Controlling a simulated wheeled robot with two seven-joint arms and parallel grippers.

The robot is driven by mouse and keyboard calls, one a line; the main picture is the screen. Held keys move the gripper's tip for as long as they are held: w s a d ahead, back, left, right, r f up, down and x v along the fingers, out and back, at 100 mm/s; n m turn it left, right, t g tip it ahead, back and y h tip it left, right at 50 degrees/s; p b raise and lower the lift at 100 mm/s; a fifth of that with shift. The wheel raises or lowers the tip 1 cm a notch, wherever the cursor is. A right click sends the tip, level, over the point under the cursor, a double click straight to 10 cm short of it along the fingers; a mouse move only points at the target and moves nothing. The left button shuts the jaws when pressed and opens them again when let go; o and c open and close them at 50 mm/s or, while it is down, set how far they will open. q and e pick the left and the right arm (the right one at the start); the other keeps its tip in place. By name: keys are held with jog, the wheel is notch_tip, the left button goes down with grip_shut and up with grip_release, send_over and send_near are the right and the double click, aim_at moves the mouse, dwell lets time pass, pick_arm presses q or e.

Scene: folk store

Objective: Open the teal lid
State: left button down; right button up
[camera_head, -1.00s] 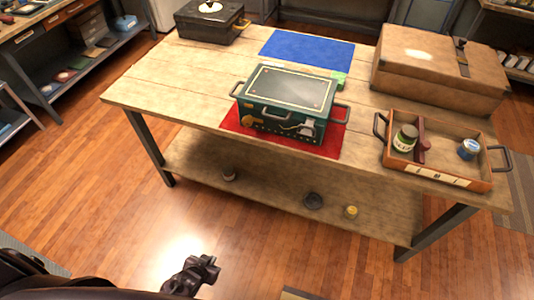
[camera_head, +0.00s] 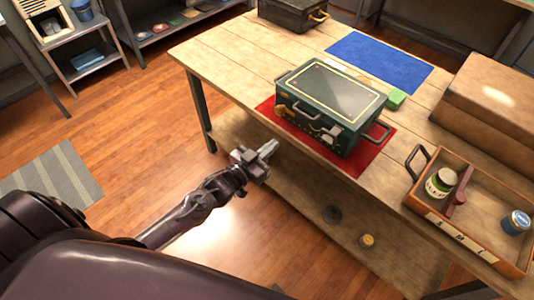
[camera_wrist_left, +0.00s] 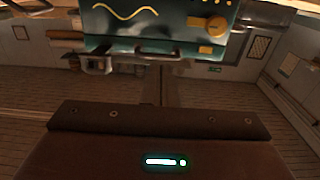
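The teal box stands on a red mat (camera_head: 371,163) on the wooden table. Its teal lid (camera_head: 335,89) has a dark top panel with a pale border and lies closed. The box front has a loop handle (camera_head: 305,109), yellow markings and a latch-like fitting. The teal front (camera_wrist_left: 165,25) fills the top of the left wrist view, with a yellow wavy line and a yellow knob (camera_wrist_left: 207,23). My left gripper (camera_head: 262,153) is in front of the table, left of and below the box, apart from it. Its finger opening is unclear. My right gripper is out of view.
A wooden tray (camera_head: 448,233) with a jar (camera_head: 441,181), a blue-lidded can (camera_head: 515,222) and a dark red item stands right. A green block (camera_head: 396,99) and blue mat (camera_head: 380,62) lie behind the box. A large brown case (camera_head: 490,95) is back right.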

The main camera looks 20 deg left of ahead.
pick_arm(q)
jog(key=b+x, duration=0.4)
jog(key=x, duration=0.4)
jog(key=shift+d+f, duration=0.1)
jog(key=shift+d, duration=0.05)
dwell(0.8)
dwell(1.1)
jog(key=shift+w, duration=0.15)
jog(key=shift+b+x, duration=1.8)
jog(key=shift+x, duration=1.4)
jog(key=shift+s+p, duration=0.35)
